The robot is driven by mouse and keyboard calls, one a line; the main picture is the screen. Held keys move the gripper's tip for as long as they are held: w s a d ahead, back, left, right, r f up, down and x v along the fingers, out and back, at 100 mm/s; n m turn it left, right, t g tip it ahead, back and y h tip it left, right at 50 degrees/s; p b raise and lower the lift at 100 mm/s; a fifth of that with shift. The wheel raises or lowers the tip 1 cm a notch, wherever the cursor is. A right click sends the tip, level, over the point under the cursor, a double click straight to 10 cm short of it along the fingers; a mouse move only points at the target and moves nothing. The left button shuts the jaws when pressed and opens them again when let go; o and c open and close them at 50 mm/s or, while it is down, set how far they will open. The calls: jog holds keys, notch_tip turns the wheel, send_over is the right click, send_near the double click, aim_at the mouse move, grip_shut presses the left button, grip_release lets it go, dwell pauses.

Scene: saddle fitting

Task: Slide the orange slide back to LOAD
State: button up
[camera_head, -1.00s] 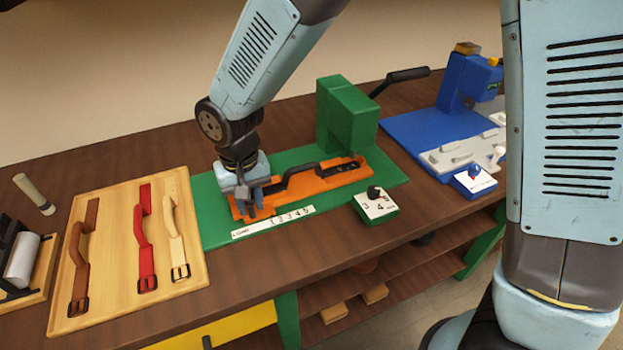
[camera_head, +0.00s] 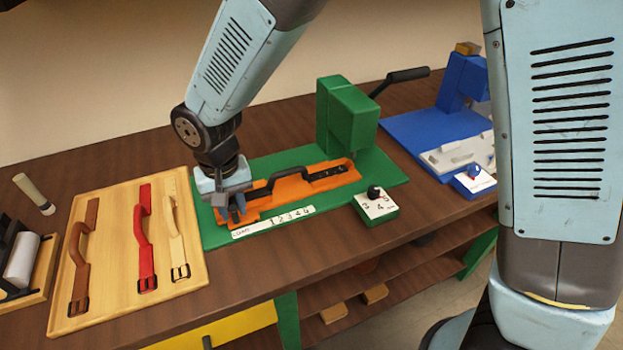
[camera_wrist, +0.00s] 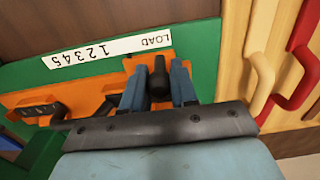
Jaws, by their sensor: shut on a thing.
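The orange slide (camera_head: 322,181) lies on the green base (camera_head: 395,166) of the green press (camera_head: 346,118), behind a white scale strip (camera_head: 272,222) marked LOAD and 1 to 5. A black strap with a raised handle (camera_head: 272,187) lies along the slide. My gripper (camera_head: 236,209) is at the slide's left end. In the wrist view, my gripper (camera_wrist: 159,85) is shut on a dark upright knob (camera_wrist: 159,78) at the slide's end. The slide's end (camera_wrist: 140,68) there sits beside the word LOAD on the strip (camera_wrist: 107,49).
A wooden board (camera_head: 100,309) with brown, red and cream straps lies just left of the green base. A small green dial box (camera_head: 376,205) stands in front of the press. A blue machine (camera_head: 462,85) stands at the right.

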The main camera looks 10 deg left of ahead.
jog(key=shift+s+a, duration=0.5)
jog(key=shift+a, duration=0.25)
jog(key=shift+o, duration=0.3)
jog(key=shift+s+a, duration=0.8)
jog(key=shift+a, duration=0.3)
jog(key=shift+o, duration=1)
jog(key=shift+s+a, duration=0.1)
jog(key=shift+a, duration=0.05)
jog(key=shift+o, duration=0.2)
jog(key=o, duration=0.5)
jog(key=shift+r, duration=0.1)
jog(key=shift+r, duration=2.9)
